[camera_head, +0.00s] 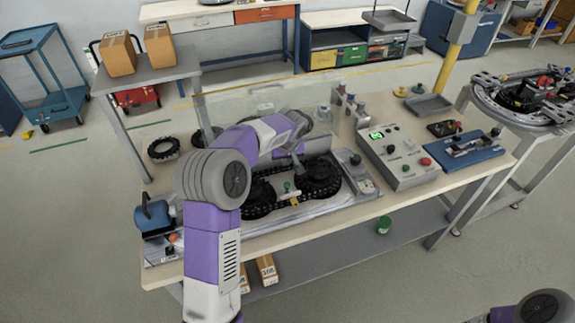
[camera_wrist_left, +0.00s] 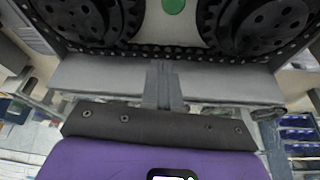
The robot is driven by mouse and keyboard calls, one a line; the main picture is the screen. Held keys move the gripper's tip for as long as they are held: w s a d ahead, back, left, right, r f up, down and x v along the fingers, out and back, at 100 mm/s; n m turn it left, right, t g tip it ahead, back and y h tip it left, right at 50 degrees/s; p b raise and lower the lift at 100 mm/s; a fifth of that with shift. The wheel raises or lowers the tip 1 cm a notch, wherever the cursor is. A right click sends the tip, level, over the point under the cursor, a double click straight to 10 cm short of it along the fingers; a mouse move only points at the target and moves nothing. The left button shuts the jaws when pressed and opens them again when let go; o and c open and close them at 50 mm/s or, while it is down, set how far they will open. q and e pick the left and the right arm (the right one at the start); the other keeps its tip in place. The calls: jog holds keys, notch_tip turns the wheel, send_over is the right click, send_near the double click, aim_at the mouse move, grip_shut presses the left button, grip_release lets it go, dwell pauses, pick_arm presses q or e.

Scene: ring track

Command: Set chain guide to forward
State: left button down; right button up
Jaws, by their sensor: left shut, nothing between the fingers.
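The chain unit (camera_head: 250,217) sits on the workbench, with a black chain (camera_head: 262,206) around two dark sprockets (camera_head: 318,178). A small green knob (camera_head: 287,186) stands between the sprockets near the front of the chain. It may belong to the chain guide; I cannot tell its setting. In the left wrist view, a green disc (camera_wrist_left: 173,5) shows at the top edge between two sprockets. My left gripper (camera_head: 298,163) is over the unit, behind the green knob and apart from it. Its fingers (camera_wrist_left: 165,82) are together and empty. My right gripper is out of view.
A control box (camera_head: 397,157) with a green display and buttons stands right of the unit. A clear panel (camera_head: 240,108) stands behind it. A blue fixture (camera_head: 470,148) is at the bench's right end, and a black tyre-like ring (camera_head: 164,149) lies at the left.

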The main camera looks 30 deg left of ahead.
pick_arm(q)
jog(key=v, duration=0.5)
jog(key=shift+s+r+p, duration=0.15)
jog(key=shift+r+p, duration=0.15)
jog(key=shift+p, duration=0.05)
